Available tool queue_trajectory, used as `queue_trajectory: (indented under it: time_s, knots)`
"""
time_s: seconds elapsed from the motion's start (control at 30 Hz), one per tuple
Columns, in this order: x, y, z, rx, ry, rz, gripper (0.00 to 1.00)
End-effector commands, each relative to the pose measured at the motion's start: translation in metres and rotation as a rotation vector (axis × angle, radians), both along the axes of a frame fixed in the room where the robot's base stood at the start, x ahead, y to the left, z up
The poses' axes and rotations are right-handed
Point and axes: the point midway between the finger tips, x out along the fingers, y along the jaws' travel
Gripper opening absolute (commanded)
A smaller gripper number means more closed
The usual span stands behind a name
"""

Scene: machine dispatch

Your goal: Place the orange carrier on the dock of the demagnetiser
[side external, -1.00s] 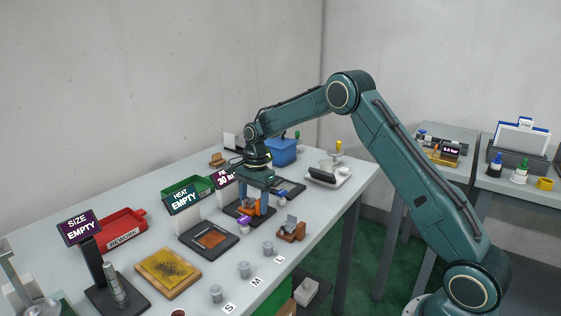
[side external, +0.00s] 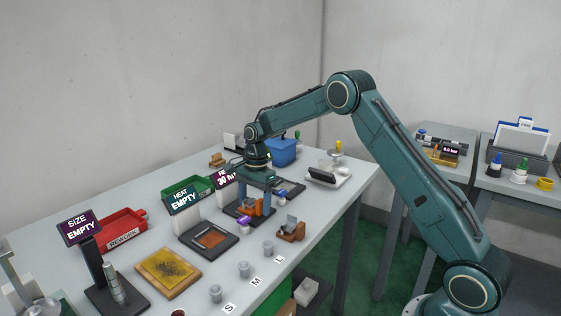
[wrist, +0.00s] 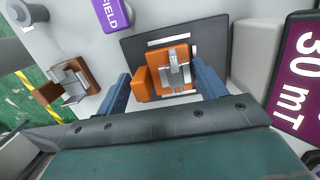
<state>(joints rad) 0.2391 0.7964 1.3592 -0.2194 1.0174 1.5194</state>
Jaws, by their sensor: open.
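The orange carrier (wrist: 180,80), with a metal clip on top, sits on the dark dock plate (wrist: 134,44) of the demagnetiser in the wrist view. The demagnetiser's sign (wrist: 301,75) reads 30 mT, and a purple FIELD label (wrist: 112,14) stands beside the plate. My gripper (wrist: 163,92) is open, with one blue finger on each side of the carrier and a gap visible on the right side. In the side external view my gripper (side external: 257,206) is low over the dock and partly hides the carrier (side external: 259,207).
The HEAT plate (side external: 222,250), green tray (side external: 203,181), red tray (side external: 123,226) and blue bin (side external: 283,152) surround the dock.

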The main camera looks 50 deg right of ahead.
Motion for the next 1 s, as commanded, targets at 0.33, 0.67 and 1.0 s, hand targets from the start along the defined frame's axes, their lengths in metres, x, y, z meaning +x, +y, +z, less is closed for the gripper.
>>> queue_trajectory:
  time_s: [0.33,0.67,1.0]
  knots:
    - [0.005,-0.007,0.053,-0.003,-0.023,0.001,0.81]
    - [0.004,-0.013,0.104,-0.002,-0.020,0.003,0.81]
    - [0.004,-0.015,0.121,-0.002,-0.017,0.001,0.81]
